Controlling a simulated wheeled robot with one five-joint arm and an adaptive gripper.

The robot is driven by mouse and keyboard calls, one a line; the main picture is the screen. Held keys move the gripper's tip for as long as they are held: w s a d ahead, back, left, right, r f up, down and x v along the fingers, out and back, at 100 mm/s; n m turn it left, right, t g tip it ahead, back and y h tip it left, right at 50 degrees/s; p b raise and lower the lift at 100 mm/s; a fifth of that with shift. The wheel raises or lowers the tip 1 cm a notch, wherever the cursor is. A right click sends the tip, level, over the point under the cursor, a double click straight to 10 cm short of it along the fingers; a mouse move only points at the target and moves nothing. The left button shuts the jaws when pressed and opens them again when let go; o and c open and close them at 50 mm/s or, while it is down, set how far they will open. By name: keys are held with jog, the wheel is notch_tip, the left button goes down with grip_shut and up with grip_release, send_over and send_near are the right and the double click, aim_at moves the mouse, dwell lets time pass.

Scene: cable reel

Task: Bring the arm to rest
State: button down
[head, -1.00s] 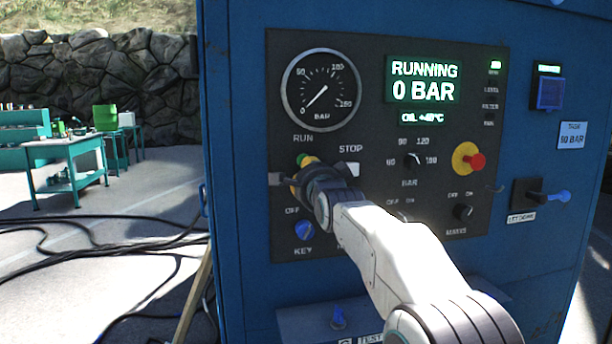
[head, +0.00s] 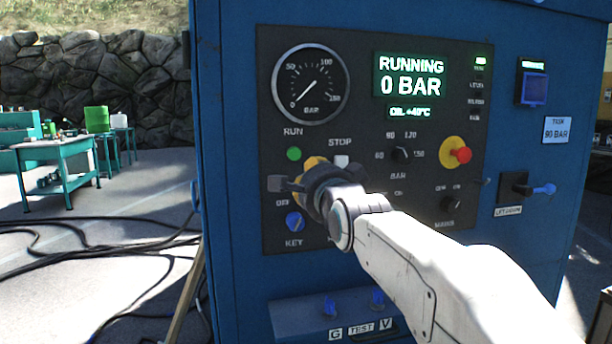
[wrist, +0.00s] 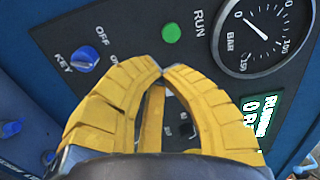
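My gripper (wrist: 160,72) shows in the wrist view with its two yellow fingers meeting at the tips and nothing between them. In the head view my gripper (head: 300,178) is in front of the lower left of the black control panel (head: 352,55), below the green RUN button (head: 293,154). My white arm reaches in from the lower right. The wrist view shows the green button (wrist: 171,33) a little beyond the fingertips, apart from them. The display (head: 411,78) reads RUNNING, 0 BAR. The gauge (head: 309,84) needle is near zero.
The blue cabinet (head: 228,150) fills the middle. A blue key switch (head: 294,222), a red stop knob on yellow (head: 457,152) and a lever (head: 528,188) stick out from it. Black cables (head: 90,235) lie on the ground at left, near a green workbench (head: 62,165).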

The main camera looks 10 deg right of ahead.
jog(key=shift+s, duration=0.35)
jog(key=s+f+n+g+p, duration=0.3)
jog(key=s+n+g+p, duration=0.2)
jog(key=s+p, duration=0.3)
jog(key=s+f+n+g+p, duration=0.4)
jog(key=s+n+p, duration=0.3)
jog(key=s, duration=0.8)
jog(key=s+f+n+g+p, duration=0.4)
jog(key=s+n+g+p, duration=0.1)
jog(key=s+p, duration=0.4)
jog(key=shift+s+n+g, duration=0.3)
jog(key=shift+s+n, duration=0.2)
jog(key=shift+s, duration=0.75)
jog(key=shift+d+r, duration=0.1)
jog(key=shift+d, duration=0.1)
